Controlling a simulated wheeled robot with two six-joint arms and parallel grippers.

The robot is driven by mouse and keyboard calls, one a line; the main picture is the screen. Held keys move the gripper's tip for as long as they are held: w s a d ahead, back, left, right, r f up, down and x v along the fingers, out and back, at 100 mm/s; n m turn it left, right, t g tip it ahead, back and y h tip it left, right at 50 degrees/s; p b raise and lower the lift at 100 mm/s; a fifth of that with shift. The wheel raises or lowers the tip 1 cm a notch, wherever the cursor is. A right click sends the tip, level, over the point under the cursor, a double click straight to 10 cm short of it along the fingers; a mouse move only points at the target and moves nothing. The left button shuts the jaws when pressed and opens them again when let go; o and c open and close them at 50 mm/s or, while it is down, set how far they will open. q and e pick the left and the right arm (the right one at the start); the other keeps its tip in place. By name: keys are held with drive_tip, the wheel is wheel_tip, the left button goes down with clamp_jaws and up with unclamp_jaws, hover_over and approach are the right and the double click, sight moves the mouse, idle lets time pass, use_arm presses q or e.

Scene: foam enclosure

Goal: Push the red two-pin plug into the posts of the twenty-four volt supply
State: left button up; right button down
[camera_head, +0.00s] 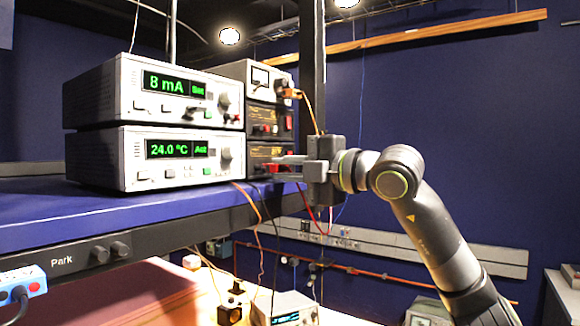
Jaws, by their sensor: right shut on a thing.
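My right gripper (280,168) reaches in from the right at shelf height, its fingers pointing left. It is shut on the red plug (271,168), which shows as a small red patch at the fingertips, against the front of the lowest dark supply unit (255,152). A red lead hangs below the gripper. The pins and posts are too small and too covered to see, so I cannot tell whether the plug is seated. Above are a middle dark unit (284,120) and a pale top unit (238,70) with a dial. No voltage label is readable. My left gripper is not in view.
Two stacked instruments, the upper reading 8 mA (118,100) and the lower 24.0 °C (134,170), stand left on the blue shelf (60,212). An orange plug (289,93) with its lead is at the top unit. A dark post (312,60) rises behind my gripper. Cables hang below.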

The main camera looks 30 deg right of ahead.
drive_tip(key=shift+w+a+p, duration=0.15)
drive_tip(key=shift+w+p, duration=0.25)
drive_tip(key=shift+w, duration=0.15)
drive_tip(key=c, duration=1.3)
unclamp_jaws()
drive_tip(key=shift+a, duration=0.1)
drive_tip(key=shift+c, duration=0.2)
drive_tip(key=shift+f, duration=0.15)
drive_tip(key=shift+f+b, duration=0.1)
drive_tip(key=shift+b, duration=0.25)
drive_tip(key=b+v, duration=1.1)
drive_tip(key=v, duration=0.6)
drive_tip(key=shift+s+r, duration=0.2)
drive_tip(key=shift+r, duration=0.1)
